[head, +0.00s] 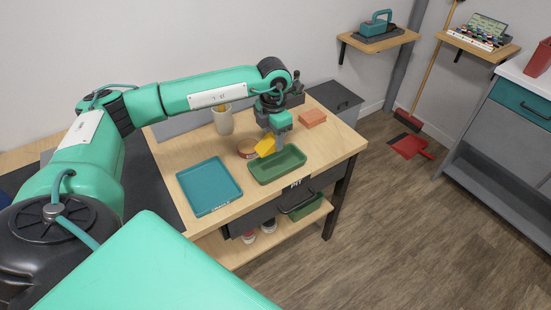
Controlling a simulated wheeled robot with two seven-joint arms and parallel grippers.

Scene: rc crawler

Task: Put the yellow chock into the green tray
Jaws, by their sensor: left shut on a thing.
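The yellow chock (265,145) is held in my left gripper (273,142), which is shut on it. Chock and gripper are at the left back part of the green tray (290,171), and the chock looks to be above the tray's rim. I cannot tell whether it touches the tray. The green tray lies on the wooden workbench (342,147) and its visible inside looks empty. My right gripper is not in view.
A teal tray (209,186) lies left of the green tray. A round tin (247,148), a beige cup (222,120) and an orange block (312,117) stand behind on the bench. A black drawer handle (299,203) sticks out at the front. The bench's right end is clear.

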